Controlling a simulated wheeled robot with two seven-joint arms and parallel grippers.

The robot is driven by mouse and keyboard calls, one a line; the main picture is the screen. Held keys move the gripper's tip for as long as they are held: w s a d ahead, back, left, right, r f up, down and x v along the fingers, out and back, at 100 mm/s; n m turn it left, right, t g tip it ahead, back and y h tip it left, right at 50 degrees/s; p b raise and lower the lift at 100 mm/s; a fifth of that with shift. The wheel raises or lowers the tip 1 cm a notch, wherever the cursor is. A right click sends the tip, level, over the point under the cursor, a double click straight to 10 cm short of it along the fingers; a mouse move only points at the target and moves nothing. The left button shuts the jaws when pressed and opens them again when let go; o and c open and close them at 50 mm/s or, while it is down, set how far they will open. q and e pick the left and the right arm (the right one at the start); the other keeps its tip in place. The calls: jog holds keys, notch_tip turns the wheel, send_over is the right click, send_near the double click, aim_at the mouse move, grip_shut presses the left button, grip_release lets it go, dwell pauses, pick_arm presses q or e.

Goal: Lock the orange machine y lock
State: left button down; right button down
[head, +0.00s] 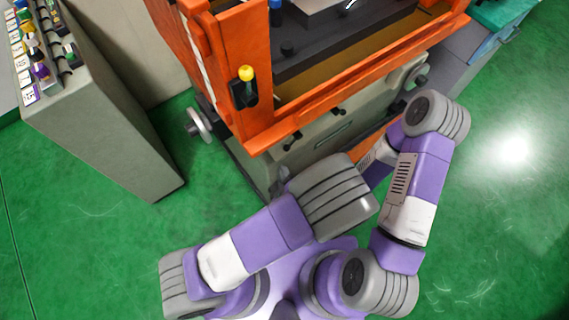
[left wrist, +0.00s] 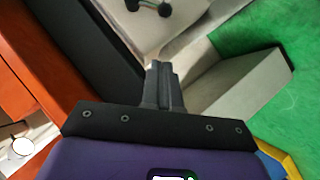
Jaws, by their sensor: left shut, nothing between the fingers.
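The orange machine (head: 258,75) stands at the top middle of the head view. Small black levers sit on its pale front below the orange edge, one on the left (head: 292,142) and one further right (head: 338,111). I cannot tell which is the y lock. A black lever with round ends (left wrist: 148,5) shows at the top of the left wrist view, beyond the fingertips and apart from them. My left gripper (left wrist: 160,68) is shut and empty, its dark fingers together. In the head view it is mostly hidden by my left arm. My right gripper is hidden.
A yellow-knobbed black lever (head: 245,86) is on the machine's left corner. Handwheels stand out at the left (head: 199,125) and right (head: 416,75). A grey console (head: 105,130) with labelled buttons stands at the left. Green floor (head: 500,210) is clear at the right.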

aim_at(292, 142)
pick_arm(q)
jog(key=b+x, duration=0.1)
jog(key=x, duration=0.2)
jog(key=f+b+x, duration=0.1)
jog(key=x, duration=0.3)
jog(key=d+b+x, duration=0.1)
jog(key=x, duration=0.3)
jog(key=shift+s+d+f, duration=0.1)
jog(key=shift+s+d, duration=0.05)
jog(key=shift+s, duration=0.1)
jog(key=shift+w+d+f+b, duration=0.4)
jog(key=shift+f+b, duration=0.05)
jog(key=shift+f, duration=0.15)
